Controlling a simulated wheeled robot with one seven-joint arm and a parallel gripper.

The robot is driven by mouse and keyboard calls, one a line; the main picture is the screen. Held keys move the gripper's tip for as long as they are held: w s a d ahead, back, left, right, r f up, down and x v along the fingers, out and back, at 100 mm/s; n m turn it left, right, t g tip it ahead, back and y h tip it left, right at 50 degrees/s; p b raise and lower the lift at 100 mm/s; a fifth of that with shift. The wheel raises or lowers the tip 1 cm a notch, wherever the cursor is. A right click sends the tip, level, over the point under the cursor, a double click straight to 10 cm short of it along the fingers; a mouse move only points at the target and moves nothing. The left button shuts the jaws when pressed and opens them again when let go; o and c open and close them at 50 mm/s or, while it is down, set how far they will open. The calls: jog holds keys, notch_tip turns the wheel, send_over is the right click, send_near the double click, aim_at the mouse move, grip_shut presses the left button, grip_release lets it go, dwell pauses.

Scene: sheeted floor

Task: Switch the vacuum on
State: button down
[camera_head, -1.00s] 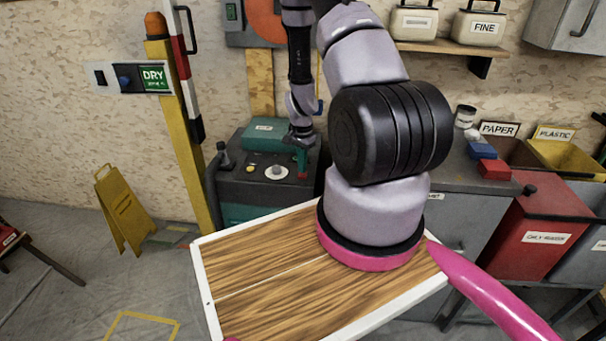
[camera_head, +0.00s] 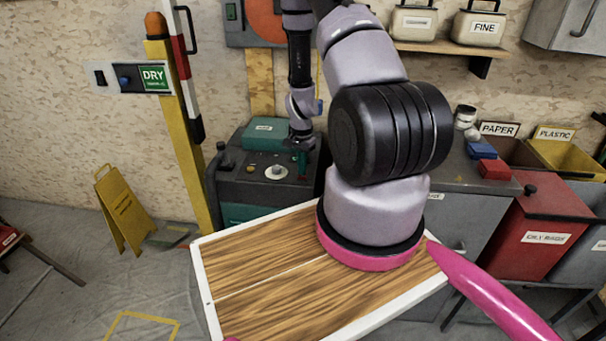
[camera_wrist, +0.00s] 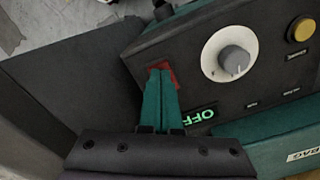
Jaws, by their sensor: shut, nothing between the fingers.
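The vacuum (camera_head: 240,190) is a dark box with teal parts standing against the wall. Its top panel bears a white dial with a grey knob, which shows in the wrist view (camera_wrist: 234,58), and a yellow button (camera_wrist: 301,29). A red switch (camera_wrist: 153,68) sits on the panel to the left of the dial, mostly covered by my fingertips. A green lit display (camera_wrist: 197,115) reads OFF. My gripper (camera_head: 302,176) is shut and empty, with its teal fingers (camera_wrist: 160,80) pointing down at the red switch. The tips look to be at the switch; I cannot tell whether they press it.
A grey bench (camera_head: 450,175) with red and blue blocks stands right of the vacuum. A yellow post (camera_head: 182,140) and a yellow floor sign (camera_head: 124,210) stand to the left. My own wooden-topped base fills the foreground. A dark hose (camera_head: 212,190) runs down the vacuum's left side.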

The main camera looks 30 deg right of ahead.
jog(key=shift+f, duration=0.45)
jog(key=shift+r, duration=3.5)
jog(key=s+a+r+n+t+y, duration=0.15)
jog(key=a+r, duration=0.25)
jog(key=r, duration=1)
jog(key=a+r+n+t, duration=0.2)
jog(key=a+r, duration=0.2)
jog(key=r, duration=1)
jog(key=s+a+r+n+t, duration=0.2)
jog(key=s+r, duration=0.6)
jog(key=s, duration=0.1)
jog(key=s+a+r+n+t, duration=0.1)
jog(key=s+a+r+n, duration=0.2)
jog(key=s+r, duration=0.6)
jog(key=shift+a+t, duration=0.15)
jog(key=shift+t, duration=0.2)
